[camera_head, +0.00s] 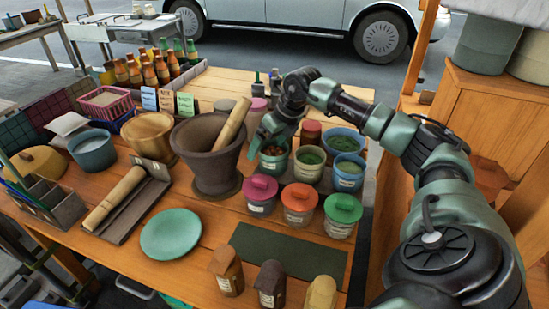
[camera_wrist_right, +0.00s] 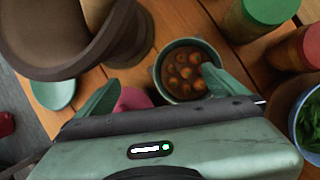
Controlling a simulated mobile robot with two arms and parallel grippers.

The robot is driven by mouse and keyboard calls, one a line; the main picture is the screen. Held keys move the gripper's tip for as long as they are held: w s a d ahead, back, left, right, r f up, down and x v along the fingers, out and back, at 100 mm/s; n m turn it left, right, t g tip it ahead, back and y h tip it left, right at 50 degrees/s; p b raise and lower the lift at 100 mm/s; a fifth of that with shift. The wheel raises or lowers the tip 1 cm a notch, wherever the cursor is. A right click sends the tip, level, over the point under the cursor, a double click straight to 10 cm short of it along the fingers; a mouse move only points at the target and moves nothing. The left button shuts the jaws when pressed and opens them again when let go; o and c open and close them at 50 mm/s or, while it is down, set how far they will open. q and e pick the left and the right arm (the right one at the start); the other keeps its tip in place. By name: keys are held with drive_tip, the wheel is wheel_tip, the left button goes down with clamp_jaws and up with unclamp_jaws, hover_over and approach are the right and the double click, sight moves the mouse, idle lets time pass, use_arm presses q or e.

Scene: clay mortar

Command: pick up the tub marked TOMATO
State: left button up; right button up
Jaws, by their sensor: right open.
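A green tub (camera_head: 273,165) with reddish contents stands in the back row of tubs in the head view. The right wrist view shows an open tub (camera_wrist_right: 185,71) holding round orange-red pieces; I take it as the TOMATO tub, though I cannot read its label. My right gripper (camera_head: 269,143) is open, close above this tub, and hides part of its rim. In the wrist view my right gripper (camera_wrist_right: 158,90) has its fingers spread with the tub between and beyond them, nearer the right finger; contact cannot be told. My left gripper is not in view.
A clay mortar (camera_head: 207,160) with a pestle (camera_head: 233,122) stands just left of the gripper. Tubs with green contents (camera_head: 308,163) stand close right. Pink, orange and green lidded tubs (camera_head: 299,199) are in front. A dark mat (camera_head: 287,250) lies bare nearer the front.

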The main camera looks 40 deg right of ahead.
sight(276, 148)
drive_tip(key=d, duration=0.1)
drive_tip(key=d+f+h, duration=0.1)
drive_tip(key=d, duration=0.1)
drive_tip(key=shift+d+f+b, duration=0.15)
drive_tip(key=shift+f+b, duration=0.2)
drive_tip(key=shift+b, duration=0.05)
drive_tip(key=shift+b+x, duration=0.6)
drive_tip(key=shift+x, duration=0.4)
drive_tip(key=b+x, duration=0.1)
drive_tip(key=x, duration=0.1)
drive_tip(key=b+x, duration=0.2)
drive_tip(key=x, duration=0.1)
drive_tip(key=shift+s+f, duration=0.1)
drive_tip(key=shift+s, duration=0.1)
drive_tip(key=shift+w+d, duration=0.1)
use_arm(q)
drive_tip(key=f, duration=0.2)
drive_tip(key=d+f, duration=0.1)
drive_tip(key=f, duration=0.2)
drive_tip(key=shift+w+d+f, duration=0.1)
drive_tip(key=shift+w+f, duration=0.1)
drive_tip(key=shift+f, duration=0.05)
